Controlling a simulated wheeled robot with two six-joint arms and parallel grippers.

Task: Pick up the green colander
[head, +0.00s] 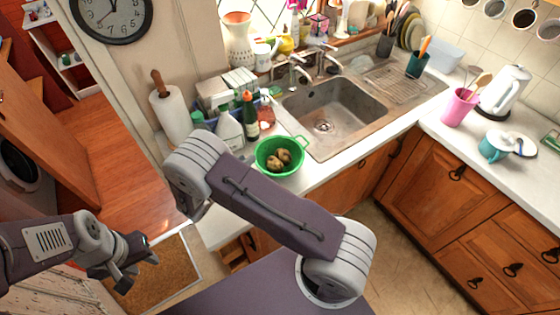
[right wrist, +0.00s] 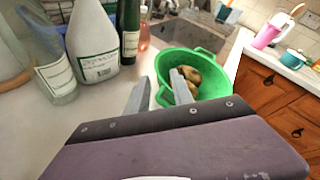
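The green colander (head: 264,163) stands on the counter left of the sink, with several brown potatoes (head: 279,159) in it. It also shows in the right wrist view (right wrist: 221,109). There my right gripper (right wrist: 160,88) is open, one finger over the colander's inside and the other to the left, outside its near rim. Part of the rim shows between the fingers; I cannot tell whether they touch it. In the head view my right arm hides this gripper. My left gripper (head: 137,270) is open and empty at the lower left, far from the colander.
Spray and green bottles (head: 229,131) stand just left of the colander, beside a paper towel roll (head: 174,117). The sink (head: 333,112) is to the right. A pink cup (head: 459,107) and white kettle (head: 503,92) stand on the right counter.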

